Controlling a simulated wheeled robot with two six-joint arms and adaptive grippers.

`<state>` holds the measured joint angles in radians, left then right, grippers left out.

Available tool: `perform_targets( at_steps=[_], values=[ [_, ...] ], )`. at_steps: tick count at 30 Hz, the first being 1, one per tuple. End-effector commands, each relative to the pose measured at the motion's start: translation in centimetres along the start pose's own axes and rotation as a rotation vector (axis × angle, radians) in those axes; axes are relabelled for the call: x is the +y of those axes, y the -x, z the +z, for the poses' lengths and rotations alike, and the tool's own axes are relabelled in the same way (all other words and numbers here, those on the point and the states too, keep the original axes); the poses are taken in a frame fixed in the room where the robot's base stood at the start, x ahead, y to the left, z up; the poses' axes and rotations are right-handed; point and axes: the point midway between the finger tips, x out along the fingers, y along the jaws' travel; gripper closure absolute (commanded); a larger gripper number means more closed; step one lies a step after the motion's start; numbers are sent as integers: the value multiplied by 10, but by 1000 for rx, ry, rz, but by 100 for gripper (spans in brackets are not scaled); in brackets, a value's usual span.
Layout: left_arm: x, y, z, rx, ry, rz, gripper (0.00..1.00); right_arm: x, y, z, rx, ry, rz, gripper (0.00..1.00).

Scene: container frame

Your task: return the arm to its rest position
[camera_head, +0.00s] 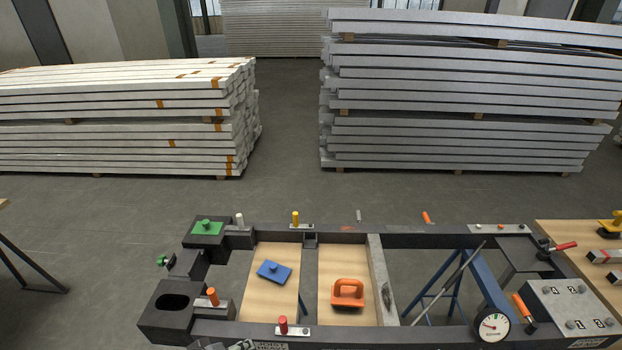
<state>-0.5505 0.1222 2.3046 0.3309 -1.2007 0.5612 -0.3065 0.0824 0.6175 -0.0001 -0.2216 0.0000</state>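Neither of my grippers shows in the head view, and no arm can be made out clearly. The dark container frame (345,330) lies across the lower part of the view. A blue block with a knob (274,272) rests on the left wooden panel (262,300) inside it. An orange handled block (348,292) rests on the right wooden panel (335,258). A green plate with a knob (207,228) sits on the frame's far left corner. The frame's near edge is cut off by the bottom of the picture.
Red (283,325), orange (212,297) and yellow (295,218) pegs stand up from the frame. Stacked beams (120,115) and another stack (470,95) stand behind, with clear floor (290,190) between.

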Motion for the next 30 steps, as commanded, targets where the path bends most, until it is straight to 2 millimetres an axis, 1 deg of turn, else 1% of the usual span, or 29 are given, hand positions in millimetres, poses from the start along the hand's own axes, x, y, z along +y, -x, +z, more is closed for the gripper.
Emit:
perform_targets(
  at_steps=[1, 3, 5, 10, 12, 17, 18, 20, 21, 23, 24, 26, 27, 29, 30],
  values=[
    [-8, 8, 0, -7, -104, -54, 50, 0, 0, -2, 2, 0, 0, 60],
    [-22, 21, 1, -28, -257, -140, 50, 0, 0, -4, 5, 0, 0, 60],
    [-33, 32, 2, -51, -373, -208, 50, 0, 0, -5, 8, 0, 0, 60],
    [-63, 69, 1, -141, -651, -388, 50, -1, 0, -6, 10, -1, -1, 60],
    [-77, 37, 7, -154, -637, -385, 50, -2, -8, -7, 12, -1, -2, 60],
    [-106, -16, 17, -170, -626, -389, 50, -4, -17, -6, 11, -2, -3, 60],
    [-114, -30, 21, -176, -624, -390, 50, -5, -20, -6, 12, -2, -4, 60],
    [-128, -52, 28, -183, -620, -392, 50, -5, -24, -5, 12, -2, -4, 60],
    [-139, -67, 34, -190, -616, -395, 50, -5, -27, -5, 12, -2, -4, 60],
    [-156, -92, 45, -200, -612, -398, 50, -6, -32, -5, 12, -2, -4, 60],
    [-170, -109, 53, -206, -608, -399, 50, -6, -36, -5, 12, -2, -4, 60],
    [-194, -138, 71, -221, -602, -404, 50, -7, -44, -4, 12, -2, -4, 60],
    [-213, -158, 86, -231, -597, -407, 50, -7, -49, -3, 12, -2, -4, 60],
    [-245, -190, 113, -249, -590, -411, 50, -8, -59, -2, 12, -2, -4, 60],
    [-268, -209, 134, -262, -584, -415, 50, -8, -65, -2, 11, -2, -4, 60]
  ],
)
